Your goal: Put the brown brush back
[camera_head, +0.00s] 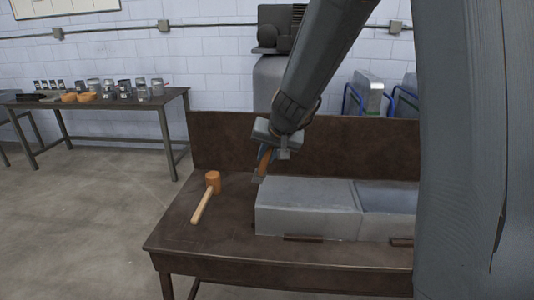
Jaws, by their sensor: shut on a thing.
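My gripper (268,155) is at the end of my arm, above the back part of the brown workbench (205,256), just behind the left end of the metal duct. It is shut on the brown brush (263,166), whose orange-brown part shows tilted below the jaws. The upper part of the brush is hidden by the gripper. A small grey piece shows at its lower end; I cannot tell whether it touches the bench top.
A wooden mallet (205,198) lies left on the bench. Grey metal duct pieces (305,207) fill its middle and right. A backboard (223,143) rises behind. Another table (110,101) with cans and orange items stands back left. Open floor (90,220) lies left.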

